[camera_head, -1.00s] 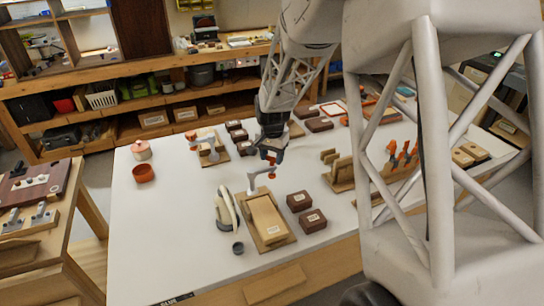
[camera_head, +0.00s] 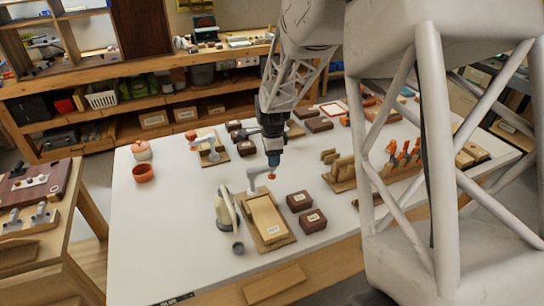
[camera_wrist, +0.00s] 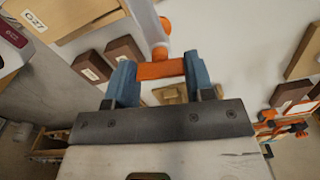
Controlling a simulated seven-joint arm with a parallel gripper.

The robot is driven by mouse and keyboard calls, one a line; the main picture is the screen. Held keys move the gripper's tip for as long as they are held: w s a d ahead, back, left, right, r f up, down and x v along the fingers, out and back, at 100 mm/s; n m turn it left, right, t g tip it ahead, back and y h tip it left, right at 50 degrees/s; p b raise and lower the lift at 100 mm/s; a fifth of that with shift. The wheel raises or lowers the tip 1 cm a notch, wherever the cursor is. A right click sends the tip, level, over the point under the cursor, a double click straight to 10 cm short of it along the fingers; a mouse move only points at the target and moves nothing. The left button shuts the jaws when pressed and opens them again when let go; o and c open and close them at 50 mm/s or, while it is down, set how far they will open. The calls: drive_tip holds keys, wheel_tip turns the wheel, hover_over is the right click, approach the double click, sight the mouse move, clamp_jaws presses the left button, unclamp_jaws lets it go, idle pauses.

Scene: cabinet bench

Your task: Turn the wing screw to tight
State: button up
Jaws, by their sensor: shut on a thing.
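The orange wing screw (camera_wrist: 160,70) lies crosswise between the two blue-grey fingers of my gripper (camera_wrist: 160,76) in the wrist view. The fingers touch its ends, so my gripper is shut on it. In the head view, my gripper (camera_head: 273,158) points down over a grey clamp arm (camera_head: 254,180), and the wing itself is mostly hidden by the fingers. A small orange end (camera_head: 271,176) shows below them. The clamp arm stands at the back of a wooden board (camera_head: 283,238) carrying a lighter labelled block (camera_head: 266,215). How tight the screw is cannot be told.
Dark brown blocks (camera_head: 312,222) sit right of the board, and a grey-and-cream tool (camera_head: 226,212) stands left. A second clamp fixture (camera_head: 212,150) is behind left. A rack with orange-handled tools (camera_head: 400,165) is at right. The white table's left front is clear.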

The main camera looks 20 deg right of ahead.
drive_tip(key=shift+r+m, duration=0.1)
drive_tip(key=shift+m, duration=0.7)
drive_tip(key=o, duration=0.9)
drive_tip(key=shift+r, duration=3.85)
